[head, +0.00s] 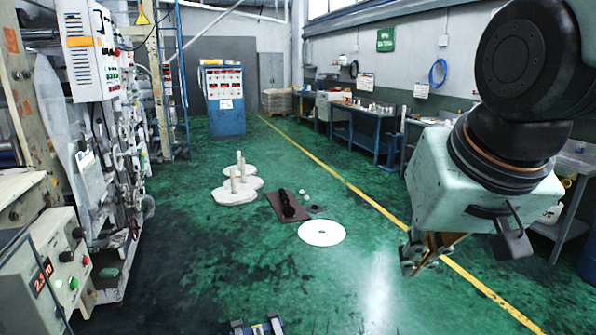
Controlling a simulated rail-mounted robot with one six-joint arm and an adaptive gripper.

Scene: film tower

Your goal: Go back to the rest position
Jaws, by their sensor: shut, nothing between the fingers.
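My gripper (410,268) hangs at the right of the head view, below my arm's pale green wrist housing. It is small, seen at an angle, and its fingers are together with nothing between them. It is over the green floor near the yellow line and touches nothing that I can see. My arm comes in from the upper right and hides part of the benches behind it.
A white disc (321,233) lies on the floor, beside a brown plate with dark round parts (287,206). Pale stands with posts (236,191) are behind. Machinery (100,130) lines the left; benches (362,131) line the right wall. A blue cabinet (222,100) stands at the back.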

